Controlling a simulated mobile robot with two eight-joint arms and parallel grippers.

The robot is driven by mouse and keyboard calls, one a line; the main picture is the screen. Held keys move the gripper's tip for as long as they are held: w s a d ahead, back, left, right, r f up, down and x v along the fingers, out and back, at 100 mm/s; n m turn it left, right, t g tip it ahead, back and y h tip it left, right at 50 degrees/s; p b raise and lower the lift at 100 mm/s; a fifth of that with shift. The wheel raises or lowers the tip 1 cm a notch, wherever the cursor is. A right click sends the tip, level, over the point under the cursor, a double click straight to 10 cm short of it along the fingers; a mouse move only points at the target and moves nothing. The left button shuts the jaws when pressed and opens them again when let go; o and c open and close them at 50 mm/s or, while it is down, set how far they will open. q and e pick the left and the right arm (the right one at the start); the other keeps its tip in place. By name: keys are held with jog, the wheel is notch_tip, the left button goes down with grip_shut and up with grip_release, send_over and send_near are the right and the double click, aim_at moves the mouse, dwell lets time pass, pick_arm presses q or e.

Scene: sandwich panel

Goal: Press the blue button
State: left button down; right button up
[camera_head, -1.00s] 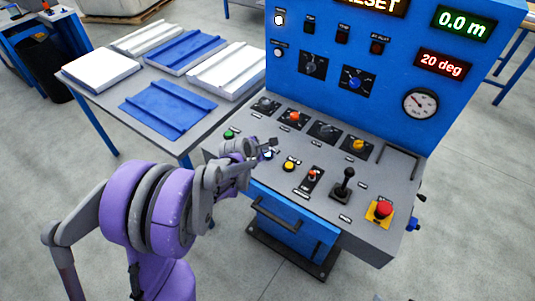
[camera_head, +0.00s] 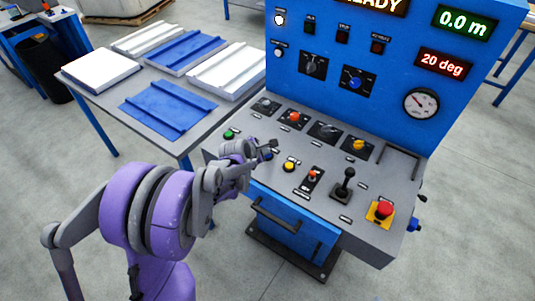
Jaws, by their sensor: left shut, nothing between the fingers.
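The blue button (camera_head: 267,156) is on the sloped grey desk of the control panel, between the green button and the yellow button. Only a small part of it shows, because my left gripper (camera_head: 271,147) is right over it. My left gripper is shut and empty, with its tips at or just above the button. I cannot tell whether they touch it. My right gripper is not in view.
The green button (camera_head: 229,134) is to the left and the yellow button (camera_head: 289,165) to the right. A toggle switch, black joystick (camera_head: 344,186) and red emergency button (camera_head: 384,209) stand further right. A side table (camera_head: 95,92) holds several panels.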

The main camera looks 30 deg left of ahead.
pick_arm(q)
jog(key=shift+r+p, duration=0.4)
jog(key=shift+r, duration=0.35)
jog(key=shift+r, duration=0.1)
jog(key=shift+r+p, duration=1.55)
jog(key=shift+r, duration=0.9)
jog(key=s+d+r+m+g, duration=0.1)
jog(key=s+d+m, duration=0.4)
jog(key=s+m, duration=0.4)
jog(key=s+d+r+m+g+p, duration=0.1)
jog(key=s+d+m, duration=0.4)
jog(key=s+m, duration=0.4)
jog(key=s+d+r+m+g, duration=0.1)
jog(key=s+d+r+m, duration=0.1)
jog(key=s+d+m, duration=0.3)
jog(key=s+m, duration=0.4)
jog(key=shift+s+g, duration=0.3)
jog(key=shift+g, duration=0.1)
